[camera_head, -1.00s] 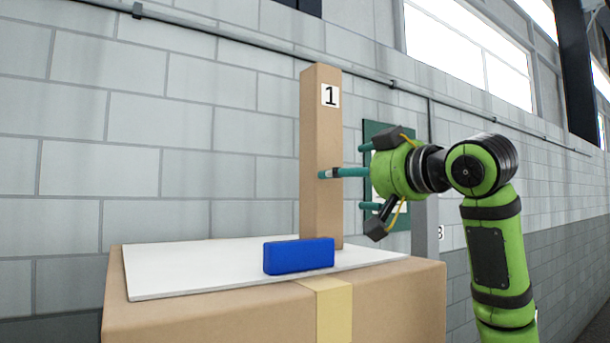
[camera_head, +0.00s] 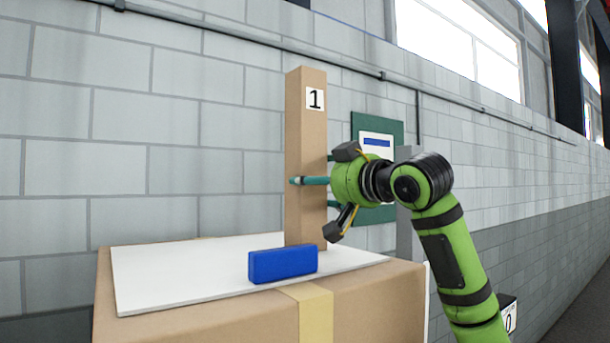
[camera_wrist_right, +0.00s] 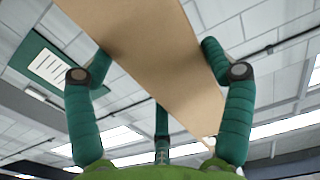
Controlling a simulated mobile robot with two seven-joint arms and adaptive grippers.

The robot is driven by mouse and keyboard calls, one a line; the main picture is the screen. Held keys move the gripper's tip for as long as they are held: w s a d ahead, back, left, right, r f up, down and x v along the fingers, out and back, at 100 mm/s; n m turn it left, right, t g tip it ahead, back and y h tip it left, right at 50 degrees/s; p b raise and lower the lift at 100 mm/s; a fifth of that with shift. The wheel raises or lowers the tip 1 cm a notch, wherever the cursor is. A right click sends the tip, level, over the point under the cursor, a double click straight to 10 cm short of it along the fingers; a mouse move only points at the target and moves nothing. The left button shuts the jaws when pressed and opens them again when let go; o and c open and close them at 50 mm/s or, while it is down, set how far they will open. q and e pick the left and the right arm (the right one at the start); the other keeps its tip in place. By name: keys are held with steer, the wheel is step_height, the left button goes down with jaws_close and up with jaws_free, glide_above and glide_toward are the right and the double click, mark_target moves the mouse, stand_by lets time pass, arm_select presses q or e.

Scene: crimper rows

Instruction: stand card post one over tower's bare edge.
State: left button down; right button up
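The card post (camera_head: 305,120) is a tall brown column marked "1". It stands upright at the white board (camera_head: 180,270), behind the blue block; I cannot tell whether its foot touches the board. My right gripper (camera_head: 312,181) is shut on the post at mid-height, one teal finger lying across its face. In the right wrist view, fingers of my gripper (camera_wrist_right: 158,58) press both sides of the brown post (camera_wrist_right: 150,45). I cannot tell which structure is the tower; a large taped carton (camera_head: 370,300) bears the board. My left gripper is not in view.
The blue block (camera_head: 283,265) lies on the board, just in front of the post's foot. A green panel with a white sheet (camera_head: 362,125) and a grey upright (camera_head: 407,235) are behind my right arm. A box marked "0" (camera_head: 508,316) shows at lower right.

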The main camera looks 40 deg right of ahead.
mark_target(320, 86)
stand_by(0.3)
steer(key=shift+r, duration=0.55)
step_height(320, 86, up, 17)
steer(key=shift+f, duration=0.1)
stand_by(0.3)
